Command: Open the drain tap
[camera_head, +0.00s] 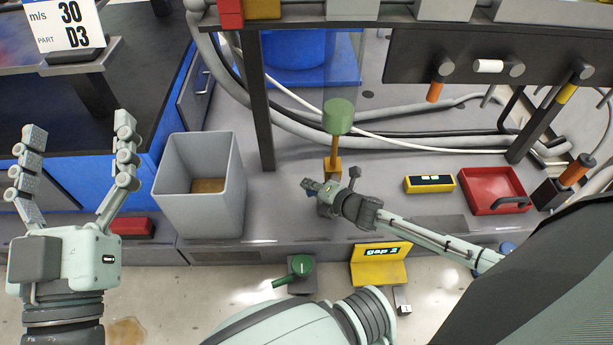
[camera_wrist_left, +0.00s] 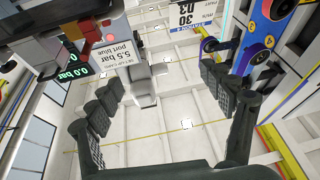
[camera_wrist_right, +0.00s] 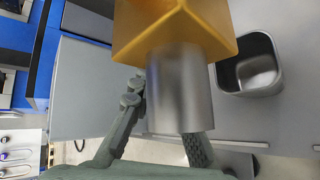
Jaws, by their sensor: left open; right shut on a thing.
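An orange-brass block (camera_head: 332,168) stands on the grey deck under an orange stem with a green cylinder (camera_head: 338,116) on top. In the right wrist view, the brass block (camera_wrist_right: 175,28) has a silver cylinder (camera_wrist_right: 180,90) running down from it. My right gripper (camera_head: 320,192) is shut on this silver cylinder, its fingers on either side, just below the block. A green lever (camera_head: 300,265) on a grey block sits at the front, below the deck edge. I cannot tell which fitting is the drain tap. My left gripper (camera_head: 79,130) is open and empty, far to the left.
A grey bin (camera_head: 215,215) with a brown bottom stands left of the brass block. A yellow-black box (camera_head: 430,184) and a red tray (camera_head: 479,207) lie right. A yellow "gap 2" stand (camera_head: 380,275) is in front. Hoses and a dark post (camera_head: 253,100) are behind.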

